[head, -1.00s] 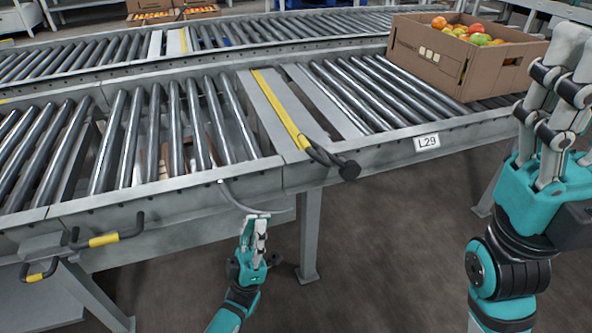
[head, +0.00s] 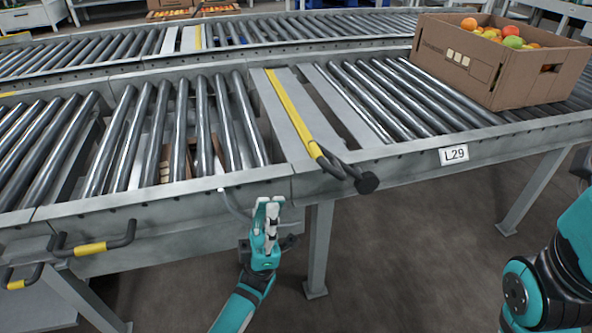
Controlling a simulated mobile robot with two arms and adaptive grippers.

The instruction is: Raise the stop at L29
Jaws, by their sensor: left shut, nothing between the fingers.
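The L29 label (head: 453,155) is on the side rail of the near roller conveyor. Left of it, the stop's yellow bar (head: 293,112) lies across the line, low between the rollers. Its dark lever (head: 345,171) sticks out over the front rail and ends in a black knob (head: 367,183). My left gripper (head: 268,204) is shut and empty, pointing up in front of the rail, below and left of the knob and apart from it. My right arm shows at the right edge; its gripper is out of the picture.
Yellow-gripped handles (head: 92,247) jut from the rail at lower left. A conveyor leg (head: 318,250) stands beside my left gripper. Floor on the right is open.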

